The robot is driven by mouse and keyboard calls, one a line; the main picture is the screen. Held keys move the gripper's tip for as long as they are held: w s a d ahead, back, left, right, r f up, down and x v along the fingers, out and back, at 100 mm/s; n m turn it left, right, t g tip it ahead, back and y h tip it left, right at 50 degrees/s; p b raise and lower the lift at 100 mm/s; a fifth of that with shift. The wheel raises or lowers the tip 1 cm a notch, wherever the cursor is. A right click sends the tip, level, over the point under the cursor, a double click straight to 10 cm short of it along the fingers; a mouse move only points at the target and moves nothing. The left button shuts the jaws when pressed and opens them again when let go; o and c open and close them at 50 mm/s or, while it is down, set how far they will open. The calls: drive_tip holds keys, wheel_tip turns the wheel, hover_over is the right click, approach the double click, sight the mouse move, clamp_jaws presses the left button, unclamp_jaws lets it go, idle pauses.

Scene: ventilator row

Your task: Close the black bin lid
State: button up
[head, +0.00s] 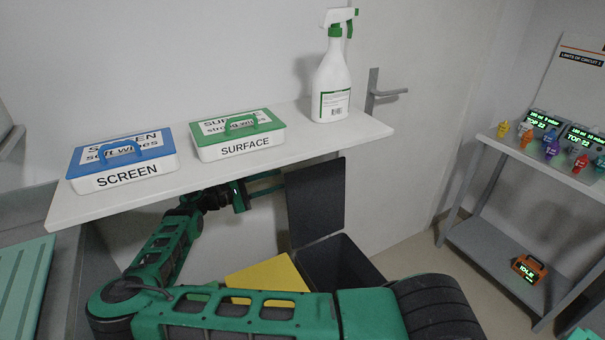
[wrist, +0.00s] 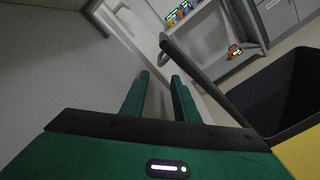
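The black bin (head: 345,262) stands below the white shelf, and its lid (head: 315,198) is up, roughly vertical at the bin's back left. In the wrist view the lid (wrist: 205,82) is a dark panel seen nearly edge-on, right of my fingers, with the bin's open mouth (wrist: 275,95) beyond it. My gripper (head: 279,181) is under the shelf, on the left side of the lid, with its fingertips close to it. In the wrist view my green fingers (wrist: 160,75) are apart with nothing between them. I cannot tell whether they touch the lid.
A yellow bin lid (head: 268,275) lies left of the black bin. The shelf (head: 330,135) is just above my gripper and carries a SCREEN box (head: 124,162), a SURFACE box (head: 238,136) and a spray bottle (head: 331,80). A rack (head: 500,255) stands at right, past clear floor.

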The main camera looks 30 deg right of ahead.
sight(304, 172)
drive_tip(key=d, duration=1.1)
drive_tip(key=shift+s+d+r, duration=0.1)
